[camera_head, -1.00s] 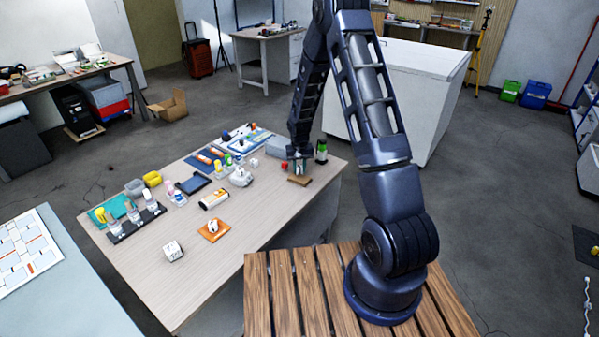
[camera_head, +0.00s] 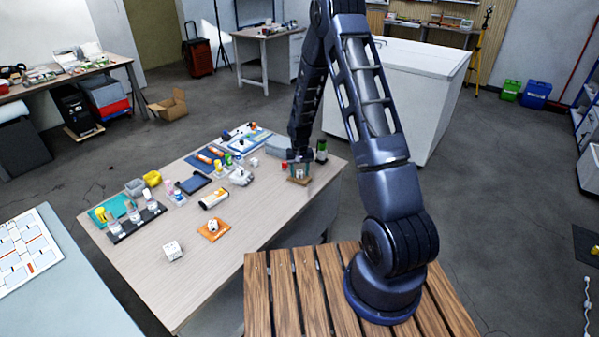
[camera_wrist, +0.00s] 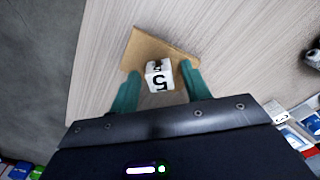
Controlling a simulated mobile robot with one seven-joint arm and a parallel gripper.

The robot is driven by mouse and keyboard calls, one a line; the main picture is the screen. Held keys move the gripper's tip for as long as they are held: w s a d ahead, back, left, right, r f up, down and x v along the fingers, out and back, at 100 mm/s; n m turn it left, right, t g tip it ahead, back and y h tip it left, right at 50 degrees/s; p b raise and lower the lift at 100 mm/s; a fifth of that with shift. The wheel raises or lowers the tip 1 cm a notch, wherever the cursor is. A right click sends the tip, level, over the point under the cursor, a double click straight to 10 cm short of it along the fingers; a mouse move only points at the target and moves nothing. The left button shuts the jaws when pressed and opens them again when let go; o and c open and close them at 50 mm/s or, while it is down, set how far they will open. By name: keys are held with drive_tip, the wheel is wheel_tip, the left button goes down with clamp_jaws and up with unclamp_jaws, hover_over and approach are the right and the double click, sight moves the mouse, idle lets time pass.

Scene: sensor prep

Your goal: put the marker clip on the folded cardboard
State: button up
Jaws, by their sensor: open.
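A small white piece (camera_wrist: 159,75) marked with a black 5, which I take to be the marker clip, sits on the folded cardboard in the wrist view. The folded cardboard (camera_wrist: 147,48) is a flat brown piece on the table; in the head view its front edge (camera_head: 298,180) shows at the table's right end. My gripper (camera_wrist: 160,85) is open, with its green fingers on either side of the white piece and a gap visible beside it. In the head view my gripper (camera_head: 299,169) is low over the cardboard, and the white piece is small between the fingers.
A red cube (camera_head: 284,164) is close to the left of my gripper, and a dark green-topped bottle (camera_head: 321,151) stands to its right. A white rounded item (camera_head: 241,176) and several other items lie farther left. The table's front middle (camera_head: 262,212) is clear.

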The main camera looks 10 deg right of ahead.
wheel_tip(320, 180, up, 12)
wheel_tip(320, 180, up, 14)
drive_tip(key=f+t, duration=0.1)
hover_over(300, 171)
drive_tip(key=s+d, duration=0.4)
drive_tip(key=s, duration=0.2)
drive_tip(key=s+d+r+t, duration=0.1)
drive_tip(key=s+d+r, duration=0.2)
drive_tip(key=s+r, duration=0.55)
drive_tip(key=s+d+r+t, duration=0.1)
drive_tip(key=s+d+r, duration=0.3)
drive_tip(key=s+r, duration=0.5)
drive_tip(key=s+d+t, duration=0.1)
drive_tip(key=s, duration=1.1)
drive_tip(key=shift+s+d+r+t, duration=0.25)
drive_tip(key=shift+s+d+t, duration=0.05)
drive_tip(key=shift+s+d, duration=0.1)
